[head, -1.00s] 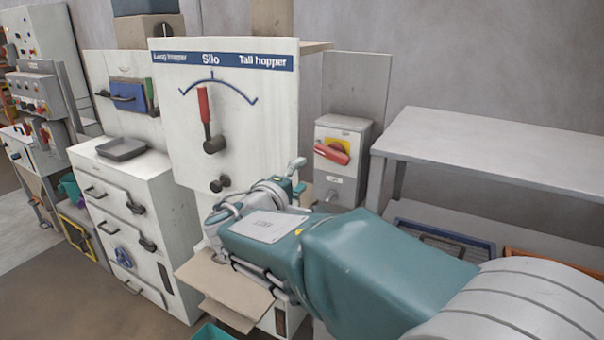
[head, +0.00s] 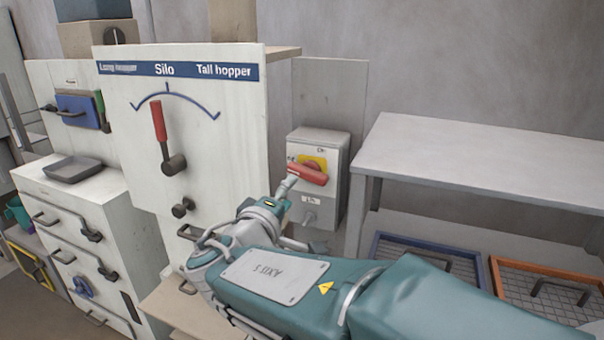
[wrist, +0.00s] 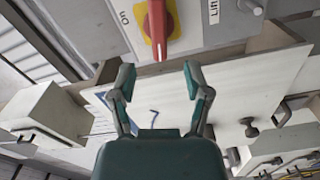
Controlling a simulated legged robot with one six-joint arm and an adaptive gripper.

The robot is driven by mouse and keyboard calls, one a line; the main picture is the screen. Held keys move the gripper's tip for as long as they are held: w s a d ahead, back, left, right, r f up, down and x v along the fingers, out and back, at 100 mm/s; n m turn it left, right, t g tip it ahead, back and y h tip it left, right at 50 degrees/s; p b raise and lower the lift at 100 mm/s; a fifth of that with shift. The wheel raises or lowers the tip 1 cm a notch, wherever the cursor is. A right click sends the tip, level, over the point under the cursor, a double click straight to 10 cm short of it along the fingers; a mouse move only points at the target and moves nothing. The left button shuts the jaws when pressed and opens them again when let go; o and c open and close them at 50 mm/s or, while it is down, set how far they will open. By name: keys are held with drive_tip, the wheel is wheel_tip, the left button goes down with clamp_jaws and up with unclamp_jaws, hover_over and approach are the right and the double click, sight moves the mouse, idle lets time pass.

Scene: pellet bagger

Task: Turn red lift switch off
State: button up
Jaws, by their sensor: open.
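The red switch handle (head: 308,175) sits on a yellow plate on the front of a grey box (head: 339,190) on the wall. It lies nearly level, its right end slightly lower. An "On" mark is above it; a label that reads "Lift" in the wrist view is below. My gripper (head: 303,215) is open in front of the box, one finger close to the handle's left end. In the wrist view, the red handle (wrist: 157,22) is beyond the gap between the fingertips of my open, empty gripper (wrist: 158,72). I cannot tell whether a finger touches it.
A white panel (head: 225,130) with a red-tipped pointer lever (head: 160,135) stands left of the box. A grey table (head: 480,165) is to the right, with blue (head: 375,245) and orange-rimmed trays (head: 497,280) beneath. White drawers (head: 75,210) stand at the left.

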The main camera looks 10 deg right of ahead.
sight(303, 176)
drive_tip(key=x, duration=0.8)
drive_tip(key=shift+s+a, duration=0.1)
drive_tip(key=shift+s, duration=0.05)
clamp_jaws()
